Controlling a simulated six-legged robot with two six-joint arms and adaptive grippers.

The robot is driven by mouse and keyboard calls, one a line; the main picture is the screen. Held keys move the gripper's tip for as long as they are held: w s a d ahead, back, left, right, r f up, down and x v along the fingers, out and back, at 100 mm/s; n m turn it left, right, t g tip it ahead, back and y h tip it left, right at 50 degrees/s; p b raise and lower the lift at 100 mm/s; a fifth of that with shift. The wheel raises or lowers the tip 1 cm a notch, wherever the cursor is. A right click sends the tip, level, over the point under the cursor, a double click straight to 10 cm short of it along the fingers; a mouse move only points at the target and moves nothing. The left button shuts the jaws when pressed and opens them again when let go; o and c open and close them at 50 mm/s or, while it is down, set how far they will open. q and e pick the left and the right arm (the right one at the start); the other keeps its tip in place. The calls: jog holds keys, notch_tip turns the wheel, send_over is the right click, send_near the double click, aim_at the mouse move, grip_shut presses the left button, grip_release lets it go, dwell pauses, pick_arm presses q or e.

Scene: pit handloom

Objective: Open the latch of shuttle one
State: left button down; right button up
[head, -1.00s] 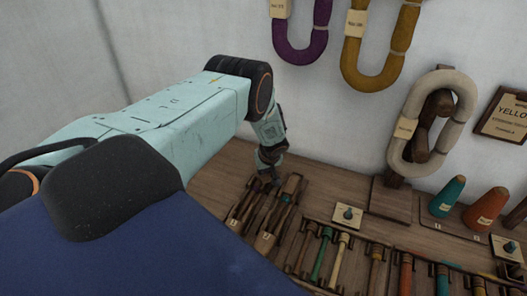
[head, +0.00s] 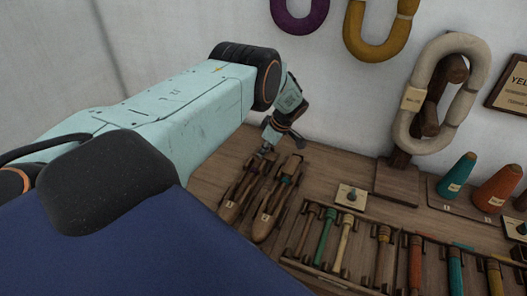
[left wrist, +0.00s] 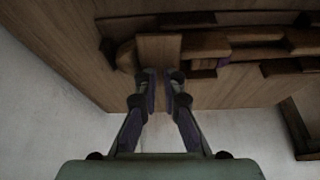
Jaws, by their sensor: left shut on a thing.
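Two brown wooden shuttles lie side by side on the table in the head view. The left one, shuttle one (head: 239,196), carries a small tag that seems to read 1; the other shuttle (head: 272,208) lies just right of it. My left gripper (head: 266,150) is at the far end of shuttle one. In the left wrist view its fingertips (left wrist: 161,78) are close together, shut on the near end of a pale brown flat piece (left wrist: 158,50), which looks like the latch. The piece lies across the darker shuttle body (left wrist: 208,40). My right gripper is not in view.
A rack (head: 318,262) of coloured bobbins stands right of the shuttles. A small knobbed plate (head: 350,196), a stand with a cream yarn loop (head: 408,128) and cones (head: 456,176) are further right. The wall rises behind the table.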

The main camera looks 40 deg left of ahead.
aim_at(272, 156)
pick_arm(q)
jog(key=shift+n+b, duration=0.3)
dwell(0.4)
jog(key=c, duration=1.5)
grip_release()
jog(key=shift+o, duration=0.2)
jog(key=shift+v, duration=4)
jog(key=shift+w, duration=0.1)
